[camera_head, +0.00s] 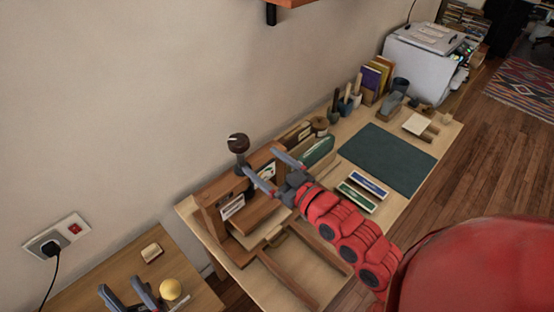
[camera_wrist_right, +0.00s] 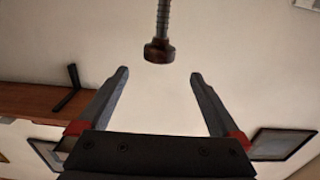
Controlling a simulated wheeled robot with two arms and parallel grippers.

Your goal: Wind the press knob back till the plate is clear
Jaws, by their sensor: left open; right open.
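The wooden press (camera_head: 211,213) stands at the near left end of the long table. Its dark round knob (camera_head: 237,143) sits upright on top of the screw. The knob also shows in the right wrist view (camera_wrist_right: 159,52), on its threaded screw (camera_wrist_right: 164,18). A brown board (camera_head: 252,214), seemingly the plate, lies low in the press frame; what is under it is hidden. My right gripper (camera_head: 261,160) is open and empty, its fingertips pointing at the knob, which is just beyond them and centred between them. My left gripper (camera_head: 120,286) is open and empty at the lower left.
Two small boxes (camera_head: 368,184) and a green mat (camera_head: 388,158) lie right of the press. The wall is close behind the knob.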

